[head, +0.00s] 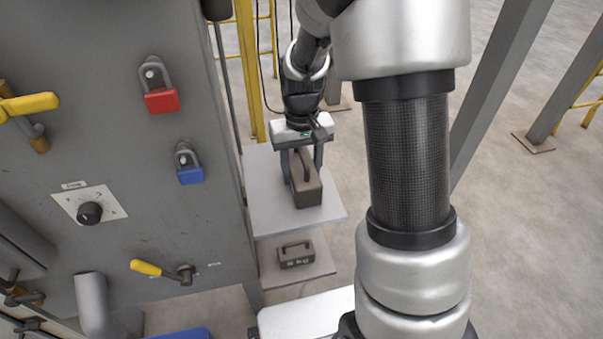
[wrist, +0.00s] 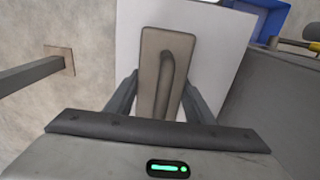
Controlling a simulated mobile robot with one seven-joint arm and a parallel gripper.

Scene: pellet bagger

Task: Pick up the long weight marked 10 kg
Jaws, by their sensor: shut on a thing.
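A long grey-brown weight with a raised handle (head: 308,190) is at the upper light-grey shelf (head: 268,200) beside the machine. No marking is readable on it. In the wrist view the weight (wrist: 152,60) lies lengthwise between the two fingers. My gripper (head: 303,160) is shut on the weight from above, with a finger on each side; it also shows in the wrist view (wrist: 158,100). I cannot tell whether the weight touches the shelf or is just clear of it. A shorter weight marked 5 kg (head: 296,255) sits on the lower shelf (head: 310,268).
The grey machine panel (head: 130,180) stands close on the left, with a red padlock (head: 160,88), a blue padlock (head: 188,165), a dial (head: 90,212) and a yellow-handled lever (head: 160,270). A yellow post (head: 247,60) rises behind the shelf. Open floor lies right.

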